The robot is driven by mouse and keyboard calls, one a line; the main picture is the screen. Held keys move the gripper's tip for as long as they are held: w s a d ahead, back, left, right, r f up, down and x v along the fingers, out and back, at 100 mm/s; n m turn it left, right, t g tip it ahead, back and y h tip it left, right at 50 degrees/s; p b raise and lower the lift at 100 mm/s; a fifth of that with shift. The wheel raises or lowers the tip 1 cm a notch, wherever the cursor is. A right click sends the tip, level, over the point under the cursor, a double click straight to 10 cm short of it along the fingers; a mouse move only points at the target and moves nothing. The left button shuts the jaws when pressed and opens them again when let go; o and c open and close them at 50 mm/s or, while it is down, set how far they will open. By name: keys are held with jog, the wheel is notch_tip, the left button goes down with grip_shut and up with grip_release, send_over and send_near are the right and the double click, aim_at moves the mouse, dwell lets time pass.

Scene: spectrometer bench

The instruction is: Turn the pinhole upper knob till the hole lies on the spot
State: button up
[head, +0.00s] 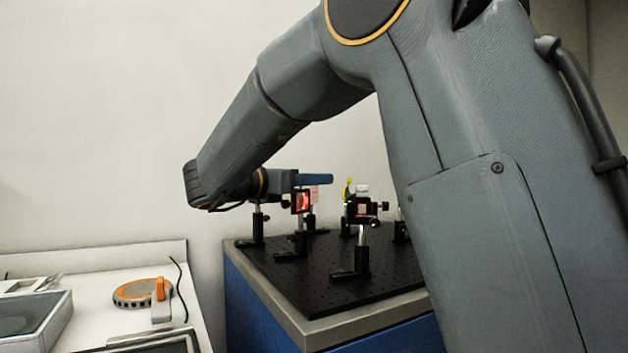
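A small black mount with a reddish face and dark knobs (363,208) stands on a post on the breadboard. It may be the pinhole mount, but the pinhole, its upper knob and the spot are too small to tell. A black-framed plate with a bright red face (301,202) stands on a post to its left. My gripper (315,180) reaches in from the left, behind and above the red-faced plate, apart from the dark-knobbed mount in the picture. A blue bar shows at its end. Its fingertips are too small to tell open from shut.
The black perforated breadboard (300,287) has a grey rim and blue sides. Several other post mounts stand on it, one with a yellow part (348,187). At left, a white bench (95,283) holds an orange-and-grey round tool (141,292). The breadboard's front is clear.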

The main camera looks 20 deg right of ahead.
grip_shut()
jog(key=shift+b, duration=0.4)
jog(key=shift+w+a+n+t+y+b, duration=0.35)
jog(key=shift+a+n+t+y+b, duration=0.2)
jog(key=shift+n+t+y+b, duration=1.75)
jog(key=shift+w+a+n+t+y+b, duration=0.5)
jog(key=shift+n+t+y+b, duration=0.6)
jog(key=shift+n+y+b, duration=1.35)
jog(key=shift+w+a+n+t+y+b, duration=0.25)
jog(key=shift+a+n+t+y+b, duration=0.35)
jog(key=shift+n+t+y+b, duration=1.8)
jog(key=shift+a+m+g+y+b, duration=0.1)
jog(key=shift+m+g+y+b, duration=0.7)
jog(key=shift+b, duration=0.25)
